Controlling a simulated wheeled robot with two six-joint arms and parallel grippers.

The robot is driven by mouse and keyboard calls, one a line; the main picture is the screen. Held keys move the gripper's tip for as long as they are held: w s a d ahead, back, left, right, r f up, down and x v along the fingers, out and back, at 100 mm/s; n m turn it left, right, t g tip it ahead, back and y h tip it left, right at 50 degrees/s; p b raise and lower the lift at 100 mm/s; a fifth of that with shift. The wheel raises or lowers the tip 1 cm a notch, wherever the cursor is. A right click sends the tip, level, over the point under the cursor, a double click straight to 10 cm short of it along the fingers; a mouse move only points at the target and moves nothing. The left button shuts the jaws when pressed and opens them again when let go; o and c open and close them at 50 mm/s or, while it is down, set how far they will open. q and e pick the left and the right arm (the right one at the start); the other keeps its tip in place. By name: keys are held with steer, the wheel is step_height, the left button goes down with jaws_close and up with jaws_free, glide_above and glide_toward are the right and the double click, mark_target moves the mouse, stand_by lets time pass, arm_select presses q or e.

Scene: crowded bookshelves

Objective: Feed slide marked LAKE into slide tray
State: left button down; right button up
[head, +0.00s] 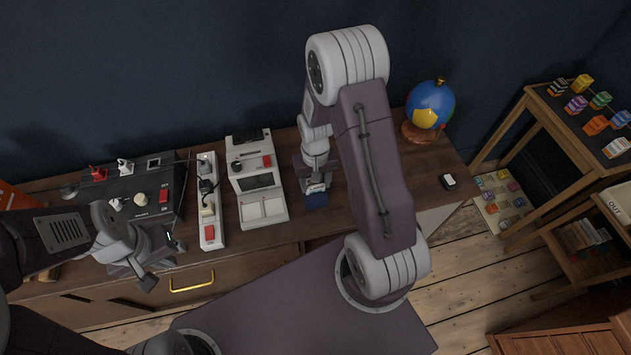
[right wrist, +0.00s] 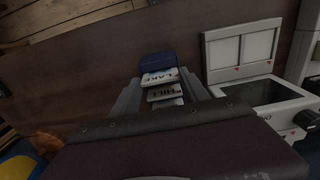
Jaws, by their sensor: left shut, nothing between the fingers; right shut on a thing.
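The slide marked LAKE shows as a white label in the right wrist view (right wrist: 160,77), between the fingertips of my right gripper (right wrist: 160,80). A second white label, reading HILL (right wrist: 166,93), lies just nearer the camera. A dark blue piece (right wrist: 158,62) sits right beyond LAKE; whether they are joined I cannot tell. In the head view my right gripper (head: 316,187) is low over the desk, shut, with the blue piece (head: 317,201) below it. My left gripper (head: 150,272) is shut and empty at the desk's front left edge. I cannot tell which thing is the slide tray.
A white device (head: 262,208) with an open compartment stands left of my right gripper. Beyond are a power strip (head: 209,215) and a black control panel (head: 145,190). A globe (head: 430,105) and small black-and-white object (head: 448,182) stand right, with bare desk between.

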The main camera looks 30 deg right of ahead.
steer(key=shift+f, duration=0.4)
steer(key=o, duration=1.4)
step_height(320, 180, up, 9)
steer(key=shift+r+p, duration=0.1)
steer(key=shift+p, duration=0.25)
